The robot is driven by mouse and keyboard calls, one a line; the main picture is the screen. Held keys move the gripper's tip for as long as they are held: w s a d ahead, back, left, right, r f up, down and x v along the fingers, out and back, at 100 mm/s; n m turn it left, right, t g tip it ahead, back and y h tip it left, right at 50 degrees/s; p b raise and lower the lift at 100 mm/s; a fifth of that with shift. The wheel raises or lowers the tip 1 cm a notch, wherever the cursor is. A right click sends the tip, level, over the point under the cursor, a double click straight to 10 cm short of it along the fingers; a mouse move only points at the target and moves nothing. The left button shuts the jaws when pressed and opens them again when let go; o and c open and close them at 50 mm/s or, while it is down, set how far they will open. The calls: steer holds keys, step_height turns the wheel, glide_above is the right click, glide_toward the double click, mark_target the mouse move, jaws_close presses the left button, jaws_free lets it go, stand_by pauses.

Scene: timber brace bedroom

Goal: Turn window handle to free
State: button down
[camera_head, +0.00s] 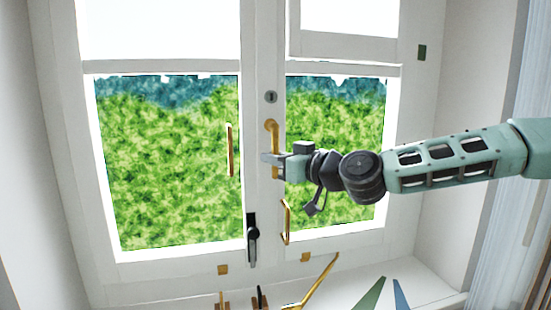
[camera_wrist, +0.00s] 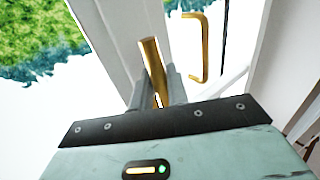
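A gold window handle (camera_head: 274,135) hangs down from its mount on the middle upright of the white window frame. In the wrist view the gold handle (camera_wrist: 153,60) runs down between the two grey fingers. My gripper (camera_head: 271,164) reaches in from the right at the lower part of this handle. In the wrist view my gripper (camera_wrist: 158,88) has one finger on each side of the bar, and both look closed against it. The fingers hide part of the handle's lower end.
Gold pull bars are on the left sash (camera_head: 230,150) and the right sash (camera_head: 286,222). A black handle (camera_head: 252,240) sits lower on the middle upright. A keyhole plate (camera_head: 271,97) is above. Below, the sill holds a gold stay (camera_head: 318,283) and green and blue pieces.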

steer(key=w+d+r+n+h+b, duration=0.1)
steer(key=d+r+n+h+b, duration=0.1)
steer(key=d+r+n+h, duration=0.4)
steer(key=shift+w+d+r+n+g+h, duration=0.2)
steer(key=shift+w+r+n+g+h, duration=0.25)
steer(key=shift+n+h, duration=2.05)
steer(key=c, duration=1.4)
jaws_free()
steer(key=shift+c, duration=0.2)
steer(key=shift+s, duration=0.1)
steer(key=b+v, duration=0.4)
steer(key=v, duration=1.3)
steer(key=shift+s, duration=0.2)
